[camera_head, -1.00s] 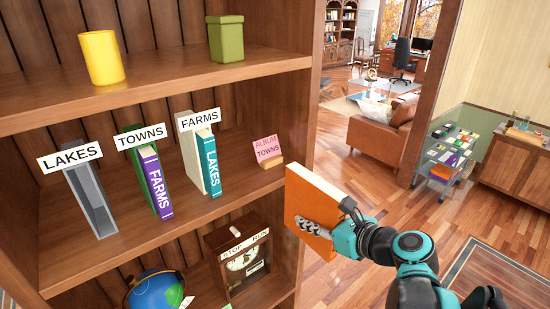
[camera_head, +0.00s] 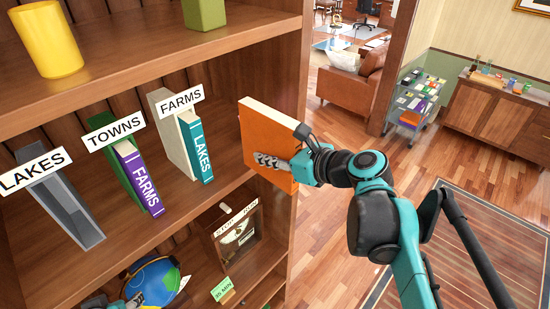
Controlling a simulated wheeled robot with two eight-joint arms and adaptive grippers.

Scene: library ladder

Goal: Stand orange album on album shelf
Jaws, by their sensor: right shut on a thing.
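The orange album (camera_head: 267,135) is upright in my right gripper (camera_head: 275,162), which is shut on it by its outer face. The album is at the right front of the middle shelf, near the bookcase's right upright. I cannot tell whether it touches the shelf. The album shelf (camera_head: 110,245) bears slots labelled LAKES, TOWNS and FARMS. A grey empty-looking holder (camera_head: 60,195) stands under LAKES, a purple FARMS book (camera_head: 138,178) under TOWNS, and a teal LAKES book (camera_head: 195,148) under FARMS. Part of my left gripper (camera_head: 122,303) shows at the bottom edge; its jaws are unclear.
A yellow cup (camera_head: 48,40) and a green pot (camera_head: 203,12) stand on the shelf above. A globe (camera_head: 152,280), a STOP/RUN box (camera_head: 237,232) and a green tag (camera_head: 221,289) are below. The floor to the right is open.

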